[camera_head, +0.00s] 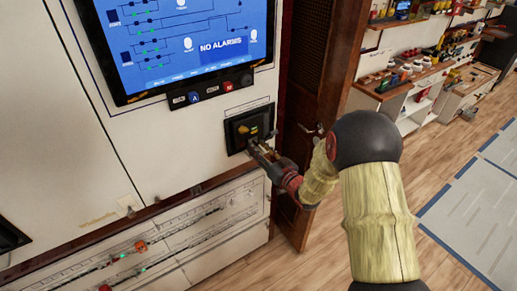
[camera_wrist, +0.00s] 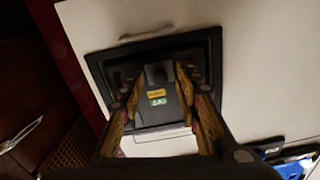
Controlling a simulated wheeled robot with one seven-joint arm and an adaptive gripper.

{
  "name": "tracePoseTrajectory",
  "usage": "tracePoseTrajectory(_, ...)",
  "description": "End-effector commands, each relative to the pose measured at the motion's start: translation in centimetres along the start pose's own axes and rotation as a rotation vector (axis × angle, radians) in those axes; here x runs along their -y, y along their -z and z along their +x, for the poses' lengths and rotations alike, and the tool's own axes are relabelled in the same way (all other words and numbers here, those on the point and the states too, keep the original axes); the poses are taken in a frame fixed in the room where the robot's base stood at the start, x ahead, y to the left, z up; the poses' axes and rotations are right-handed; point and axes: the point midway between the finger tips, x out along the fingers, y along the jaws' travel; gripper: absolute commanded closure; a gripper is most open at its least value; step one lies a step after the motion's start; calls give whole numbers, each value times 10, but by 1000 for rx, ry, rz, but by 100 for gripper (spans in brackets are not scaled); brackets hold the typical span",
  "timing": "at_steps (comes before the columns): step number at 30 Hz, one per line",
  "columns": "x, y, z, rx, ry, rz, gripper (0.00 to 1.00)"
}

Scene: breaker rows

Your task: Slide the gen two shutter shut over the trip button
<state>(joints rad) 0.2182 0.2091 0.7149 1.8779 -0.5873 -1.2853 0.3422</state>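A black-framed square unit (camera_head: 250,128) is set in the white cabinet front, with a yellow part showing in it. A dark rounded part (camera_wrist: 155,74) sits above the labels. I cannot tell which part is the shutter or the trip button, and no gen two marking is readable. My gripper (camera_head: 257,147) is at the unit's lower edge. In the wrist view its fingers (camera_wrist: 158,88) are apart, one on each side of the labels, with nothing seen between them.
A screen (camera_head: 190,40) reading "NO ALARMS" is above the unit, with labelled controls (camera_head: 212,93) under it. A lower panel (camera_head: 190,235) has red and green parts. A brown wooden post (camera_head: 310,70) stands close at right. Shelves (camera_head: 410,80) and open floor lie further right.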

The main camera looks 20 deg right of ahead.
Motion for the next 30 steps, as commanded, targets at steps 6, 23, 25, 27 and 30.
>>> tracePoseTrajectory(6,0,0,5,1,0,1,67)
tracePoseTrajectory(23,0,0,5,1,0,0,91)
tracePoseTrajectory(25,0,0,5,1,0,0,95)
tracePoseTrajectory(27,0,0,5,1,0,0,99)
tracePoseTrajectory(30,0,0,5,1,0,0,100)
